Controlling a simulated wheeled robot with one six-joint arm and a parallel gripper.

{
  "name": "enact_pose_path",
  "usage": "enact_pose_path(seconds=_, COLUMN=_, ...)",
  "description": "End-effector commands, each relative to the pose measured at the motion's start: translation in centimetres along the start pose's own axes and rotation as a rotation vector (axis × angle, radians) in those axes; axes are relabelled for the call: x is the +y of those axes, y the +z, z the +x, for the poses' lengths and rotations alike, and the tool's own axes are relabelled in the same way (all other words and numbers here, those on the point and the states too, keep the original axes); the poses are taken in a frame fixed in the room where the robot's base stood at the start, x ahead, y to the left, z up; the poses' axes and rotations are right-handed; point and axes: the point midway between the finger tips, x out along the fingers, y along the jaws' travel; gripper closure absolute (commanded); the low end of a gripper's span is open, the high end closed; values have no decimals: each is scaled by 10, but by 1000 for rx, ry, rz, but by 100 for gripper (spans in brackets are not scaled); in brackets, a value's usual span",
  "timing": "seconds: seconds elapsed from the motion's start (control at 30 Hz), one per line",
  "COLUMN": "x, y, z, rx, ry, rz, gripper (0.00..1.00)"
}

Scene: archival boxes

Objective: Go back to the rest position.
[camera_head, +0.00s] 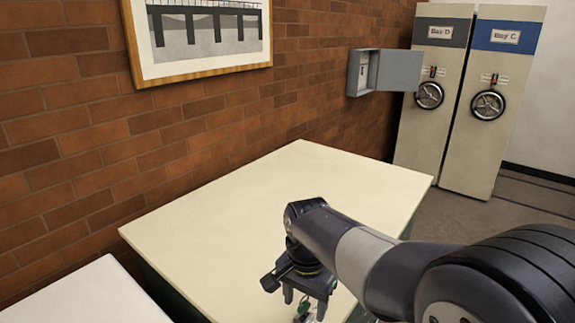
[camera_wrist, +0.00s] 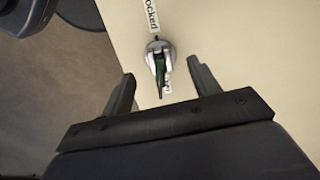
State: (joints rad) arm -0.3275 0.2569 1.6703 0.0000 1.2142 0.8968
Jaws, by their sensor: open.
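My gripper (camera_head: 304,304) hangs low over the front part of the cream table (camera_head: 230,200) in the head view, pointing down. In the wrist view its two fingers (camera_wrist: 163,88) stand wide apart with nothing between them that they touch. A small metal and dark green item (camera_wrist: 159,62) shows beyond the fingertips, near a white label reading "ocked" (camera_wrist: 152,16). I cannot tell exactly what the item is. In the head view only a bit of green shows under the gripper, at the bottom edge.
A brick wall (camera_head: 80,130) with a framed picture (camera_head: 200,70) runs along the left. A grey wall box (camera_head: 398,70) hangs open. Cabinets Bay D (camera_head: 425,130) and Bay C (camera_head: 478,150) stand at the back right. A white surface (camera_head: 90,295) is at lower left. Most of the tabletop is clear.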

Motion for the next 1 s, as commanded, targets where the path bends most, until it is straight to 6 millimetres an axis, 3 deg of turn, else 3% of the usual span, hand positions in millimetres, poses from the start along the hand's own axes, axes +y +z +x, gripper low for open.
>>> enact_pose_path(seconds=0.77, x=1, y=-1, z=1, rx=1, ry=-1, rz=-632, gripper=42)
enact_pose_path(seconds=1.0, x=0, y=-1, z=-43, rx=2, ry=-1, rz=-652, gripper=42)
